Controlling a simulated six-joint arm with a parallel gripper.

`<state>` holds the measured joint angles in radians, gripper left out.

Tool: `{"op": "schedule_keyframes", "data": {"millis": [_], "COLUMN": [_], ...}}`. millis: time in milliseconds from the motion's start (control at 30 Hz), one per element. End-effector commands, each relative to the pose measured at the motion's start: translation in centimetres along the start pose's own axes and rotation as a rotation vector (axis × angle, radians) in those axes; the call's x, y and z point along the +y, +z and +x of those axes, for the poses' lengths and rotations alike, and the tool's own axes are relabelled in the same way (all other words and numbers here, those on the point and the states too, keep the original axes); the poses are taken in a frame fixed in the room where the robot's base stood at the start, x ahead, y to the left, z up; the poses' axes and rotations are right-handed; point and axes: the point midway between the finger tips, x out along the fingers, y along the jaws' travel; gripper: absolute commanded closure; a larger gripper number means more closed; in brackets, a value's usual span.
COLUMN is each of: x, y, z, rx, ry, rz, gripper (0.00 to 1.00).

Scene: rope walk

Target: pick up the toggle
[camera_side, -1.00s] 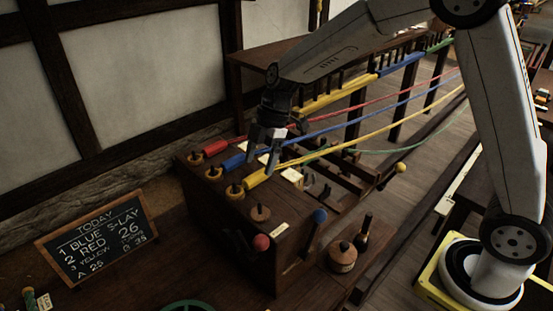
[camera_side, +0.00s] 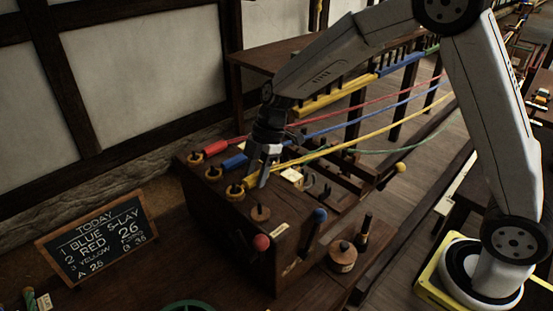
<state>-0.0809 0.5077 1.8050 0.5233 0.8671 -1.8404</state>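My gripper (camera_side: 260,178) points down over the top of the dark wooden box (camera_side: 215,200), close to the near end of the yellow rope (camera_side: 312,155). Its fingers look close together from this side, and I cannot see whether anything is between them. I cannot make out for certain which piece is the toggle. Small round wooden pieces stand on the box top: one by the red end (camera_side: 195,158), one by the blue end (camera_side: 213,174), one by the yellow end (camera_side: 235,192), and another (camera_side: 260,213) nearer the front.
A chalkboard (camera_side: 97,237) leans at left. Taut red, blue and yellow ropes run back right.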

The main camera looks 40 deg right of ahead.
Motion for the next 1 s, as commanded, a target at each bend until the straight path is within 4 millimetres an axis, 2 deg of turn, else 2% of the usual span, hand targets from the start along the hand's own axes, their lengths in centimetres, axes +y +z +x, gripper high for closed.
{"op": "schedule_keyframes", "data": {"millis": [33,100,133,567,833,1000], "x": [0.0,0.0,0.0,0.1,0.1,-1.3], "y": [0.0,0.0,0.0,-0.2,-1.2,-1.6], "z": [0.0,0.0,0.0,-0.5,-2.9,-4.5], "rx": [0.0,0.0,0.0,0.0,0.001,0.001], "ry": [0.0,0.0,0.0,0.002,0.004,0.002], "rz": [0.0,0.0,0.0,-0.001,-0.003,-0.001], "gripper": [0.75,0.97,1.0,1.0,1.0,1.0]}}
